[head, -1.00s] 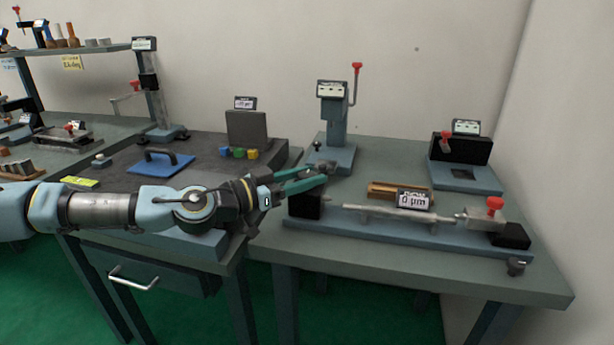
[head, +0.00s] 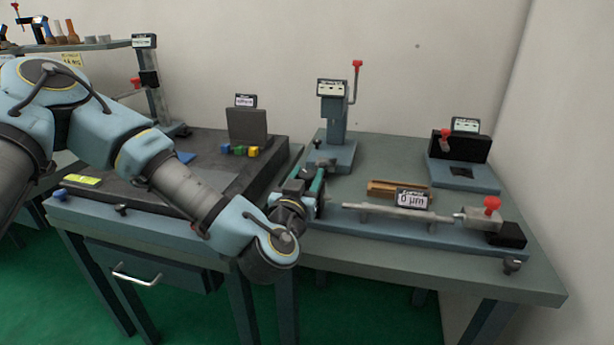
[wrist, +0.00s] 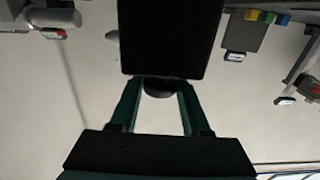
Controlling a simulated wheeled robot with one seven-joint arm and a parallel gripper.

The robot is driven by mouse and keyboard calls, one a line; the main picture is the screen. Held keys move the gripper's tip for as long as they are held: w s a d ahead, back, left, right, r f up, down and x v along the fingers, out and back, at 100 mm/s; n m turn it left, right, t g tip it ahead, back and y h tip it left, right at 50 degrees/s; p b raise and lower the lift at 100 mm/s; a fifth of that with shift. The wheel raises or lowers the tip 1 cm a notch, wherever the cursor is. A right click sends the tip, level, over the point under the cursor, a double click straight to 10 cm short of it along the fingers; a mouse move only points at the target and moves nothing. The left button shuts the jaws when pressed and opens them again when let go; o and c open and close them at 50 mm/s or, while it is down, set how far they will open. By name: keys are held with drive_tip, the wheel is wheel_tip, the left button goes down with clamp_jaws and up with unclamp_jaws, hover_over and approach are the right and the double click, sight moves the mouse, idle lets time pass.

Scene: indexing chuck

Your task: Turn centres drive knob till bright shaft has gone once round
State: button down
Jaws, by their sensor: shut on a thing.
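The bright shaft (head: 390,212) lies level along the centres bench, behind its blue-grey base (head: 400,236). A display (head: 411,199) reading 0 µm stands by it. My gripper (head: 318,188) is at the bench's left end, where the black drive block stands. In the wrist view, the two green fingers (wrist: 160,92) are on either side of a dark round drive knob (wrist: 159,87) and are shut on it. In the head view, my gripper hides the knob. I cannot tell the knob's turn angle.
A tailstock with a red knob (head: 492,204) holds the right end of the bench. A wooden piece (head: 398,188) lies behind the shaft. A stand with a red lever (head: 333,120) is behind my gripper.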

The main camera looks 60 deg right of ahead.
drive_tip(key=n+t+y, duration=0.1)
drive_tip(key=t, duration=0.1)
drive_tip(key=n+t+y, duration=0.1)
drive_tip(key=t, duration=0.1)
drive_tip(key=shift+s+n+b, duration=0.15)
drive_tip(key=shift+n+b, duration=0.15)
drive_tip(key=shift+n, duration=0.1)
drive_tip(key=n+t+y+b, duration=0.1)
drive_tip(key=n+t+y, duration=0.1)
drive_tip(key=t, duration=0.1)
drive_tip(key=shift+d+n+t+y+b, duration=0.1)
drive_tip(key=shift+n+t+y+b, duration=0.2)
drive_tip(key=shift+n+b, duration=0.1)
drive_tip(key=n+t+y+b, duration=0.2)
drive_tip(key=n+y+b, duration=0.1)
drive_tip(key=y, duration=0.1)
drive_tip(key=shift+f+t, duration=0.1)
drive_tip(key=shift+t, duration=0.2)
drive_tip(key=shift+n+t+y+b, duration=0.7)
drive_tip(key=shift+n+y+b, duration=0.55)
drive_tip(key=shift+y, duration=0.65)
drive_tip(key=shift+w+n+y, duration=0.2)
drive_tip(key=shift+n+y, duration=0.1)
drive_tip(key=shift+n, duration=0.05)
drive_tip(key=shift+c, duration=1.9)
unclamp_jaws()
